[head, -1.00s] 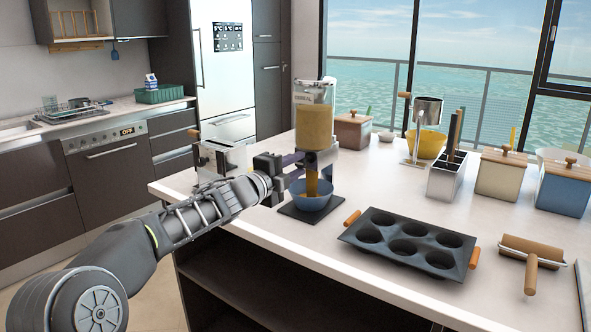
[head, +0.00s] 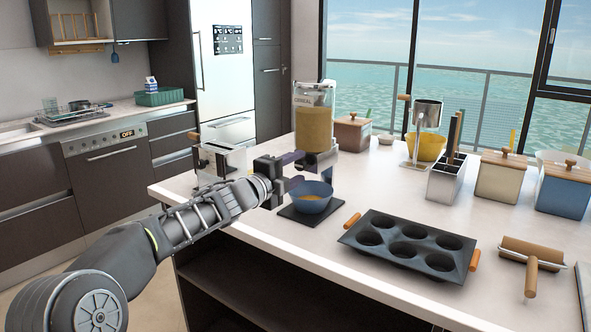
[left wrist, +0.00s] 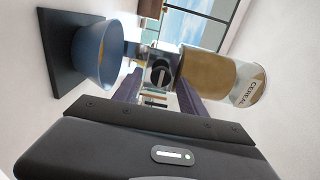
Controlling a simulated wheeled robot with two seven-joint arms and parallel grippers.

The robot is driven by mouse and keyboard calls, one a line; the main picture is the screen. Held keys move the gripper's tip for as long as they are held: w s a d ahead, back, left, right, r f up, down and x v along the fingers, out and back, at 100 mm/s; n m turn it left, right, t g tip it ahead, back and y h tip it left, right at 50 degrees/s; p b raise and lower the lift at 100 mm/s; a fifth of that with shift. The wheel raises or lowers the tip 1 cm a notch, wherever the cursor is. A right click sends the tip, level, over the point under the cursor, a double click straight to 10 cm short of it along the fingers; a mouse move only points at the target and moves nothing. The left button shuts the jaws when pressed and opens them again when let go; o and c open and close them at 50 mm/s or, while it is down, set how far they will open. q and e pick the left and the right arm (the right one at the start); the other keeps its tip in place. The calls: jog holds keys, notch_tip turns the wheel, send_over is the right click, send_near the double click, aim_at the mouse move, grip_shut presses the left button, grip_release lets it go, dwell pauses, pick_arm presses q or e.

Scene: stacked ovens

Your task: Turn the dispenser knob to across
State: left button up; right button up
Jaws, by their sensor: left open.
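The cereal dispenser (head: 313,128) stands on the island counter, its clear hopper holding tan cereal. Its dark knob (left wrist: 158,73) shows in the left wrist view in a grey housing below the hopper; I cannot clearly tell which way its grip points. A blue bowl (head: 312,198) with cereal in it sits under the spout on a dark base, and no stream falls. My left gripper (head: 300,171) is open at the front of the dispenser, its fingers near the knob and partly hiding it in the head view. My right gripper is not in view.
A dark muffin tray (head: 408,244) lies to the right on the counter, with a rolling pin (head: 531,260) beyond it. A toaster (head: 222,160) stands to the left. Canisters (head: 503,175) and a utensil holder (head: 447,180) stand at the back right.

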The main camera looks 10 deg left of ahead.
pick_arm(q)
jog(key=shift+s, duration=0.1)
jog(key=b+v, duration=0.1)
jog(key=v, duration=0.6)
jog(key=shift+s, duration=0.25)
jog(key=shift+a, duration=0.1)
